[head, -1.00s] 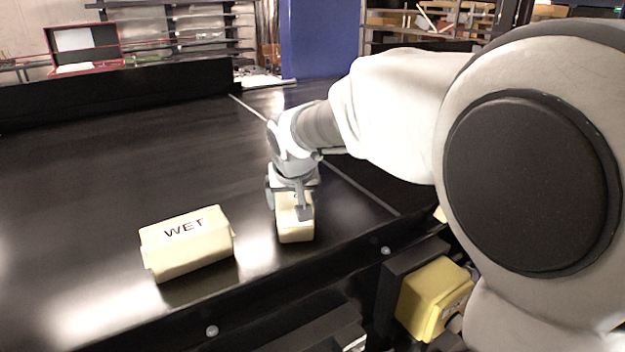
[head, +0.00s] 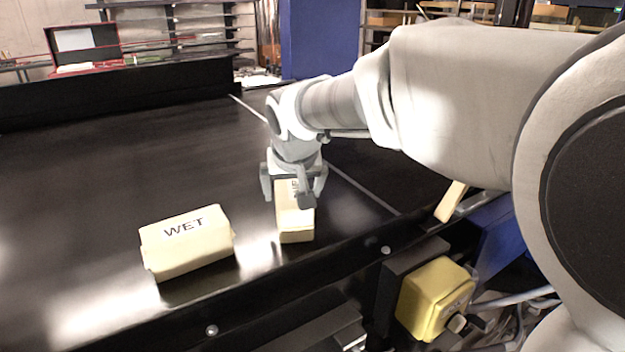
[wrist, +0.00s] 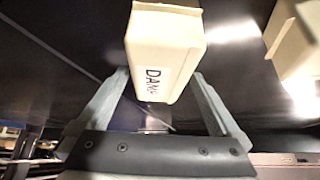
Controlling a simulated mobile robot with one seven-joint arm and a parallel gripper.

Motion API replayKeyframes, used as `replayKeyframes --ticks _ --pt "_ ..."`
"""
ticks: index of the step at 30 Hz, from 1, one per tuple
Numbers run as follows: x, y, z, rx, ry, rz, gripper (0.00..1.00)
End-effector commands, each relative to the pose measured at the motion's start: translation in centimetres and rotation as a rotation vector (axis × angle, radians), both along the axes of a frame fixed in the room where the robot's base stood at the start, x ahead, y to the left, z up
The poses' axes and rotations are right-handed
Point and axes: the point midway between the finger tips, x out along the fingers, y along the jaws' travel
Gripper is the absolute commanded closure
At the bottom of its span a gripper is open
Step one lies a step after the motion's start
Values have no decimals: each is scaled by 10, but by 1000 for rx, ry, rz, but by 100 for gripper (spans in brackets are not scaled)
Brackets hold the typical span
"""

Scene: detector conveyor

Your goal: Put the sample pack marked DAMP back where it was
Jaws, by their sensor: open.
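The pack marked DAMP (head: 296,224) is a cream block lying on the black conveyor near its front edge. In the wrist view its DAMP label (wrist: 158,62) is readable and faces the camera. My gripper (head: 296,195) is open over the far end of this pack, with a finger on each side. In the wrist view the two fingers (wrist: 158,90) stand apart, and dark gaps show between them and the pack. The far end of the pack is partly hidden by my gripper in the head view.
A cream pack marked WET (head: 187,243) lies to the left on the conveyor (head: 110,165), with a gap between the packs. It also shows at the upper right of the wrist view (wrist: 298,42). A yellow box (head: 434,298) sits below the conveyor's front edge. The conveyor's left and back are clear.

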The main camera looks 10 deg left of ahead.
Motion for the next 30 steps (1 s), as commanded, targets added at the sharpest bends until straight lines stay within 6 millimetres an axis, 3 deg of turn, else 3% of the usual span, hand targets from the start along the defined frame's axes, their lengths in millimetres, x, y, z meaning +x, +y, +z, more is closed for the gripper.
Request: replayKeyframes --ticks 3,9,14,16,19,22,27,30 --pt "-14 -4 25 2 -5 1 0" --pt "-32 -9 53 2 -4 -1 0" --pt "-40 -13 63 0 -1 -2 0" --pt "-44 -23 65 0 2 -12 0" --pt "-57 -55 65 3 12 -38 0" --pt "-81 -101 60 4 27 -77 0" --pt "-140 -172 39 2 53 -146 0" --pt "-176 -201 21 -1 65 -185 0"
